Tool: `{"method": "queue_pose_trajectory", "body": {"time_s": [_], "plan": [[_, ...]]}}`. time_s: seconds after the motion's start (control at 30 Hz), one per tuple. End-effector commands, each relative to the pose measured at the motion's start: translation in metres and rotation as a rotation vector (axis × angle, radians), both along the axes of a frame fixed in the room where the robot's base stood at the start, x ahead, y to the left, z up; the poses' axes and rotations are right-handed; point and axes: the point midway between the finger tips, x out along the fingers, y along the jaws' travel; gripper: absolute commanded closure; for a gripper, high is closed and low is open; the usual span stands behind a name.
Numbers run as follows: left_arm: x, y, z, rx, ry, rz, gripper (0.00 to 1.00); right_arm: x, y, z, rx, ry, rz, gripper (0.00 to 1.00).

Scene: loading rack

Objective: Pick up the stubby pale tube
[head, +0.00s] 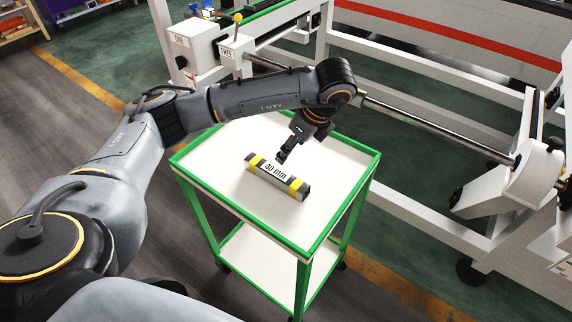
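A short, stubby grey bar (277,180) lies on the white top of a green-edged cart. It has yellow bands near both ends and a white label reading "40 mm". It looks squared rather than round, and I cannot tell whether it is hollow. No other stubby pale tube stands out clearly. My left gripper (282,156) points down at the bar's far side, close above its middle. The fingers overlap in this view, so their opening and any contact with the bar are unclear. My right gripper is not in view.
The cart (333,206) has bare top around the bar and a lower shelf. Behind it stands a white rack frame (420,205) with a long metal shaft (430,126). White boxes marked "ONE" (190,48) and "TREE" (234,54) stand at the back left.

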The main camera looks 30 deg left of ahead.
Motion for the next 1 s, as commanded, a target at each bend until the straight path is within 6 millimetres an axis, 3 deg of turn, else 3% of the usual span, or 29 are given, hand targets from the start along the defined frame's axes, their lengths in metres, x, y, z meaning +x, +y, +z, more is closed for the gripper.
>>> {"method": "queue_pose_trajectory", "body": {"time_s": [0.17, 0.3, 0.4, 0.57, 0.73, 1.0], "plan": [[-0.002, 0.012, -0.033, 0.000, 0.010, 0.004, 0.36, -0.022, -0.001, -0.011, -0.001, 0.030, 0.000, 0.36], [-0.001, 0.023, -0.056, 0.001, 0.007, 0.003, 0.36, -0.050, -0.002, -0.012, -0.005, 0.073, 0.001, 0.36], [0.001, 0.028, -0.066, 0.002, 0.007, 0.002, 0.36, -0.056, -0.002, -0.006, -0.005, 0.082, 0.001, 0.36], [0.001, 0.032, -0.077, 0.001, 0.005, 0.001, 0.36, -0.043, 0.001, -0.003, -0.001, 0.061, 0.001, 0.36], [0.002, 0.039, -0.093, 0.002, 0.008, 0.002, 0.36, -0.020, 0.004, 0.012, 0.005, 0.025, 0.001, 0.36], [0.005, 0.050, -0.124, 0.000, 0.004, 0.000, 0.36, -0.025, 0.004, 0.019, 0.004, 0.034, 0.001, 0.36]]}}
